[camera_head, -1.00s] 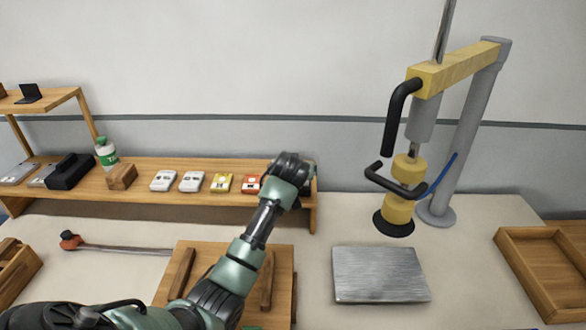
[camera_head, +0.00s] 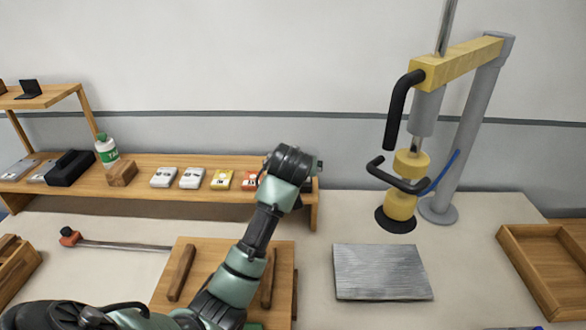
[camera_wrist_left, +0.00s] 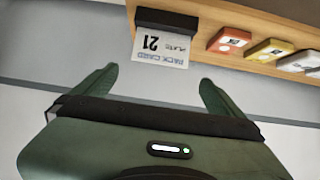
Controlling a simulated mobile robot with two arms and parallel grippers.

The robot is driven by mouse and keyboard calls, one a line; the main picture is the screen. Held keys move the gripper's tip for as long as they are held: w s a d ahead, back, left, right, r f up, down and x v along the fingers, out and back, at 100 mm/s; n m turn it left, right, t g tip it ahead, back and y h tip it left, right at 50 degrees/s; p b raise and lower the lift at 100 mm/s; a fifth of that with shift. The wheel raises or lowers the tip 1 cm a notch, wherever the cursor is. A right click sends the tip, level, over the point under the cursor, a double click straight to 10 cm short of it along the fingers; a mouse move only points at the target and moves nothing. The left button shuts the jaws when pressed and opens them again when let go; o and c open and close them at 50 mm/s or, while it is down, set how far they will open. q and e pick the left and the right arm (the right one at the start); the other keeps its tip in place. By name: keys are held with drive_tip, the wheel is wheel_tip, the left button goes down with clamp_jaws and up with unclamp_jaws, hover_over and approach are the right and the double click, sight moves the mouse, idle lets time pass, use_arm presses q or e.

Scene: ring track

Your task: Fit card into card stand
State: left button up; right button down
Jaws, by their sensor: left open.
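The white card (camera_wrist_left: 160,47), printed "PACK CARD 21 PLATE", shows in the left wrist view with one edge at the black card stand (camera_wrist_left: 167,20). It appears to stand in it; the slot itself cannot be made out. The stand is at the end of the wooden shelf, and this view is turned upside down. My left gripper (camera_wrist_left: 162,82) is open, its two green fingers apart and empty, with the card beyond their tips. In the head view my left wrist covers the card and most of the stand, and the fingers are hidden. My right gripper is not in view.
Red (camera_head: 250,180), yellow (camera_head: 221,179) and white packs (camera_head: 191,178) line the shelf (camera_head: 140,188). A bottle (camera_head: 107,150) stands further left. A yellow press (camera_head: 455,65) and a metal plate (camera_head: 380,271) are right of my arm. A wooden tray (camera_head: 515,262) is far right.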

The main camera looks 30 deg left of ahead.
use_arm(q)
drive_tip(key=v, duration=0.5)
drive_tip(key=shift+s+b, duration=0.1)
drive_tip(key=shift+b, duration=0.2)
